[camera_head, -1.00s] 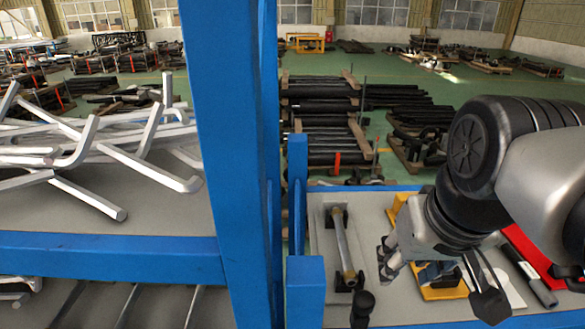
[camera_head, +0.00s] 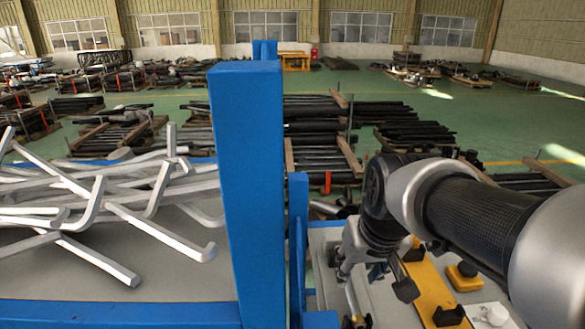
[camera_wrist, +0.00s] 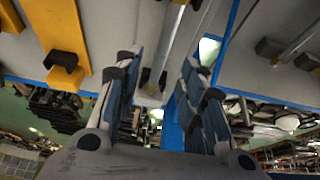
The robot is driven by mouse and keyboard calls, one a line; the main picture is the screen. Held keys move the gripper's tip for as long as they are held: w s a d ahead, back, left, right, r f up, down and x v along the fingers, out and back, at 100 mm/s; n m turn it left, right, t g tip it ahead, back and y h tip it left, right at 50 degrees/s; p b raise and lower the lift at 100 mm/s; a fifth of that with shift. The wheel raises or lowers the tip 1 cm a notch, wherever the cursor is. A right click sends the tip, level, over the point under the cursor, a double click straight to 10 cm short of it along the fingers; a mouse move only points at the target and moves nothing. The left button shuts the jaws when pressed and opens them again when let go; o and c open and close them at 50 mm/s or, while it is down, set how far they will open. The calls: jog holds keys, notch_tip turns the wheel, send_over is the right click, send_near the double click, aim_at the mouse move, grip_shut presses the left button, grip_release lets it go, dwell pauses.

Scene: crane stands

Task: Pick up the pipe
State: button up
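A thin grey pipe with a brassy end (camera_head: 353,301) lies on the table at the bottom of the head view, mostly hidden by my arm and the frame edge. In the wrist view a narrow grey pipe (camera_wrist: 171,48) shows on a pale plate, between and beyond my fingers. My gripper (camera_head: 373,276) hangs above this table, right of the blue post. In the wrist view my gripper (camera_wrist: 162,62) has its fingers apart, with nothing seen held between them. How far the fingertips are from the pipe I cannot tell.
A blue post (camera_head: 248,190) stands left of my arm. Beyond it, bent white bars (camera_head: 120,215) lie heaped on a shelf. A yellow fixture (camera_head: 435,292) with black blocks is right of my gripper. Another bar in black holders (camera_wrist: 300,42) shows at right in the wrist view.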

aim_at(349, 284)
jog(key=shift+x, duration=3.1)
jog(key=shift+a, duration=0.15)
jog(key=shift+c, duration=0.2)
grip_shut()
jog(key=shift+r, duration=0.1)
